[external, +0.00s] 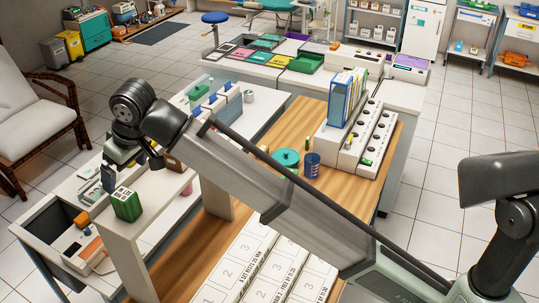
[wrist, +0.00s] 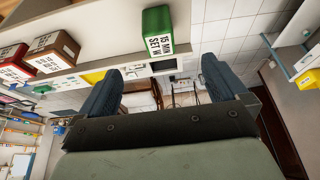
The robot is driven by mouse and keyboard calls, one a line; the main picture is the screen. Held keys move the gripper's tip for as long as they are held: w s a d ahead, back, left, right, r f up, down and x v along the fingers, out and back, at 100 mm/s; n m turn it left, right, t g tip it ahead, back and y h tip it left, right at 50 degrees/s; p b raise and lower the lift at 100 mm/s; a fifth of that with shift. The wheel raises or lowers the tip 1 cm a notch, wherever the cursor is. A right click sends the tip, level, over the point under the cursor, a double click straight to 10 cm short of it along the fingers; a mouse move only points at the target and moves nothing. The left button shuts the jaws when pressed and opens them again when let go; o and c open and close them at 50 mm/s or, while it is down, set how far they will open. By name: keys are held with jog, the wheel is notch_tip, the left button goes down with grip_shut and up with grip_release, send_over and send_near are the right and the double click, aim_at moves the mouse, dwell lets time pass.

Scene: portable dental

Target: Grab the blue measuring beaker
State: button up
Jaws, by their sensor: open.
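A dark blue cup-shaped container (external: 312,165), which looks like the blue measuring beaker, stands upright on the wooden tabletop, right of a teal round item (external: 287,158). I cannot make out any markings on it. My gripper (external: 130,168) is far to the left of it, over the white benches, with the arm stretched across the picture. In the wrist view my gripper (wrist: 162,80) has its two dark blue fingers wide apart, with nothing between them. I do not make out the beaker in the wrist view.
A green box (external: 127,204) stands on a raised white shelf near my gripper; it also shows in the wrist view (wrist: 157,30), near brown and red boxes (wrist: 50,52). Blue binders (external: 345,97) and white racks (external: 368,140) stand right of the beaker.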

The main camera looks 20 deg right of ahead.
notch_tip(320, 180, up, 5)
jog(key=w+d, duration=1.4)
jog(key=w, duration=0.3)
send_over(312, 166)
jog(key=d, duration=0.4)
notch_tip(312, 166, down, 40)
jog(key=r, duration=0.1)
jog(key=shift+s+d+x, duration=0.1)
jog(key=shift+d+x, duration=0.05)
jog(key=shift+x, duration=2.3)
jog(key=shift+s+d+x, duration=0.1)
jog(key=shift+x, duration=2.35)
jog(key=shift+s+d+x, duration=0.1)
jog(key=shift+d+x, duration=0.05)
jog(key=shift+x, duration=2.3)
jog(key=shift+f, duration=0.1)
jog(key=c, duration=1.1)
